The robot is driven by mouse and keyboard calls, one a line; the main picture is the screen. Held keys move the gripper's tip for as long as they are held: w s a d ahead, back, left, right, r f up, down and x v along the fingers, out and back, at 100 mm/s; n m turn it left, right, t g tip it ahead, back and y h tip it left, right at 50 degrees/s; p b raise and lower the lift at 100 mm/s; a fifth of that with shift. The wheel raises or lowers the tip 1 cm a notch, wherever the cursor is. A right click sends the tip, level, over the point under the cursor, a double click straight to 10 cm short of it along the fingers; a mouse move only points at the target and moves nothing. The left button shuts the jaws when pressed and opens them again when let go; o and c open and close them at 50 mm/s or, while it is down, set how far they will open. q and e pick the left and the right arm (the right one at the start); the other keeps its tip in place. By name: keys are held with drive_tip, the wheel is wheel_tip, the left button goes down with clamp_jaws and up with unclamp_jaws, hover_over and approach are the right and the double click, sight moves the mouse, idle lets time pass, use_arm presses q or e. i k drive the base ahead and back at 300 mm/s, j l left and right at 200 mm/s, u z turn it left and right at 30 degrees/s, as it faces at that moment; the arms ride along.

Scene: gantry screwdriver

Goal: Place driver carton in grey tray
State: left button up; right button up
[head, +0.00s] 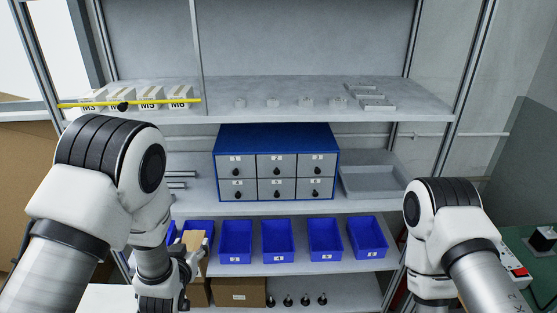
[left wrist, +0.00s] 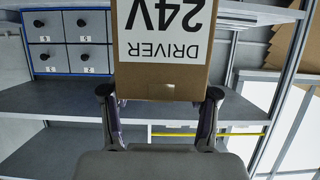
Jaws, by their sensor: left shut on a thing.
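The driver carton (left wrist: 165,75) is a brown box with a white label reading "DRIVER 24V", upside down in the left wrist view. My left gripper (left wrist: 160,97) is shut on it, one finger at each side. In the head view the carton (head: 195,241) shows in part beside my left wrist, in front of the left end of the blue bin row. The grey tray (head: 374,195) is shallow and looks empty; it sits on the middle shelf, right of the blue drawer cabinet. My right arm shows at the right, but its gripper is not visible.
The blue cabinet (head: 276,136) with grey drawers stands left of the tray. Blue bins (head: 279,255) line the shelf below. A brown box (head: 239,291) and several dark-tipped bits sit lower down. The upper shelf (head: 225,88) holds labelled boxes behind a yellow bar (head: 150,102).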

sight(381, 186)
drive_tip(key=i+l+z, duration=0.1)
drive_tip(key=z, duration=0.3)
drive_tip(key=i+z, duration=0.2)
drive_tip(key=z, duration=0.25)
drive_tip(key=i+z, duration=0.2)
drive_tip(key=z, duration=0.2)
drive_tip(key=i+z, duration=0.2)
drive_tip(key=z, duration=0.2)
drive_tip(key=i+j, duration=0.2)
drive_tip(key=i, duration=0.2)
